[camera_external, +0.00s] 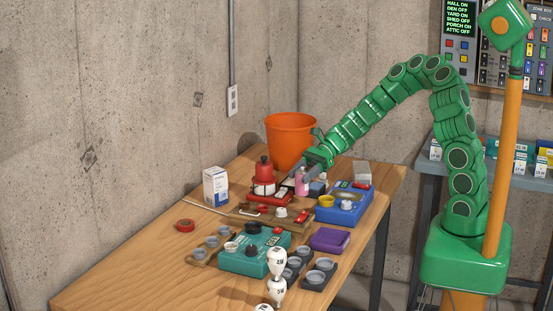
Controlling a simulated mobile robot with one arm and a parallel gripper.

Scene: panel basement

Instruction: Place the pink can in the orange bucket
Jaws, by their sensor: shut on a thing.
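The pink can (301,186) stands out small and upright near the far part of the wooden table, in the external view. My gripper (304,175) reaches in from the right and is shut on the can near its top. I cannot tell whether the can's base touches what is below it. The orange bucket (288,138) stands upright behind the can, near the table's far edge. The bucket's rim is visible, but its inside is mostly hidden. My gripper is in front of the bucket's lower right side.
Close around the can are a red bottle (264,173) and a blue device (345,205). The table's left front (130,265) is clear. A concrete wall is behind.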

